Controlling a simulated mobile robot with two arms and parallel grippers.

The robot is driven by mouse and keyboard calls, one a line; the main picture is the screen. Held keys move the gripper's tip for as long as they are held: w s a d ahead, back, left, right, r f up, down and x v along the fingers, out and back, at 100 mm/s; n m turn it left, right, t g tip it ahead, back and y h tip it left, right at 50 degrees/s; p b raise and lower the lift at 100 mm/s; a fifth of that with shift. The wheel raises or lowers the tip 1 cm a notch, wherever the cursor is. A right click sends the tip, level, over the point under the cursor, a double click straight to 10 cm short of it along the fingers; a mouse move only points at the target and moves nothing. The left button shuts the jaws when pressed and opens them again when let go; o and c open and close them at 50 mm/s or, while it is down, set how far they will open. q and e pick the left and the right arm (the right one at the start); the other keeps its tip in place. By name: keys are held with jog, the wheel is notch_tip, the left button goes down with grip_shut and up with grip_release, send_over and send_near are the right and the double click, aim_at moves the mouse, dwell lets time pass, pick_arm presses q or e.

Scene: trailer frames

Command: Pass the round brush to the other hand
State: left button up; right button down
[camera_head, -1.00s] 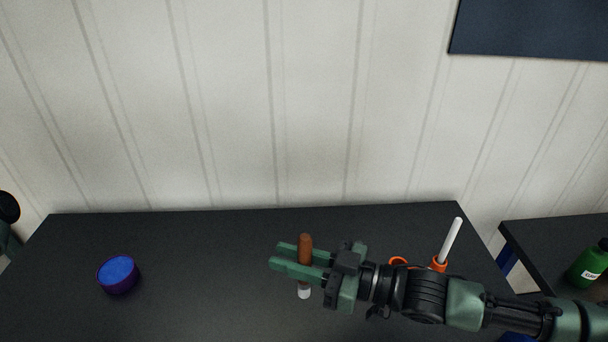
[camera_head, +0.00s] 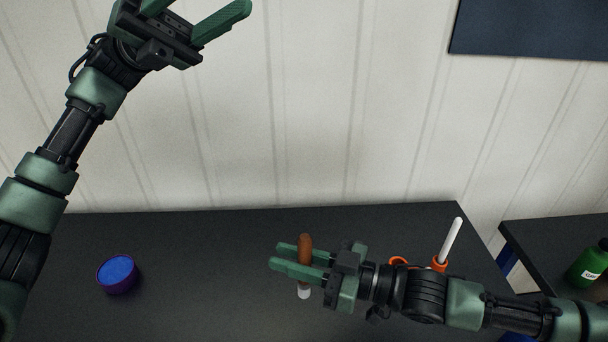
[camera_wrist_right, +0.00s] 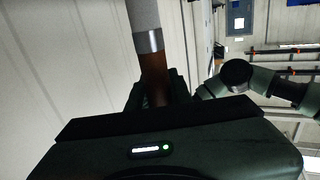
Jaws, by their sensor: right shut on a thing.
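The round brush (camera_head: 305,245) has a brown handle and a whitish lower end. My right gripper (camera_head: 277,257) is shut on its handle and holds it upright above the dark table. In the right wrist view the brush (camera_wrist_right: 152,75) shows its brown handle, a shiny metal band and a grey end running out of the top of the picture. My left gripper (camera_head: 205,8) is raised high at the upper left, against the wall. Its fingers are spread wide with nothing seen between them, and one is partly cut off by the top edge. It is well apart from the brush.
A purple round tub with a blue top (camera_head: 118,274) stands on the left of the dark table (camera_head: 210,260). An orange holder (camera_head: 439,264) with a white stick (camera_head: 452,240) stands behind my right arm. A green bottle (camera_head: 588,264) is on another table at right.

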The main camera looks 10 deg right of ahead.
pick_arm(q)
jog(key=s+d+f+m+t+y, duration=0.1)
jog(key=s+d+f+y, duration=0.4)
jog(key=d, duration=0.3)
jog(key=t+y, duration=1.1)
jog(key=y, duration=0.3)
send_over(304, 237)
notch_tip(304, 237, down, 17)
jog(key=shift+m, duration=0.3)
notch_tip(304, 237, down, 11)
jog(key=shift+f, duration=0.1)
grip_shut()
pick_arm(e)
jog(key=c, duration=1.2)
grip_release()
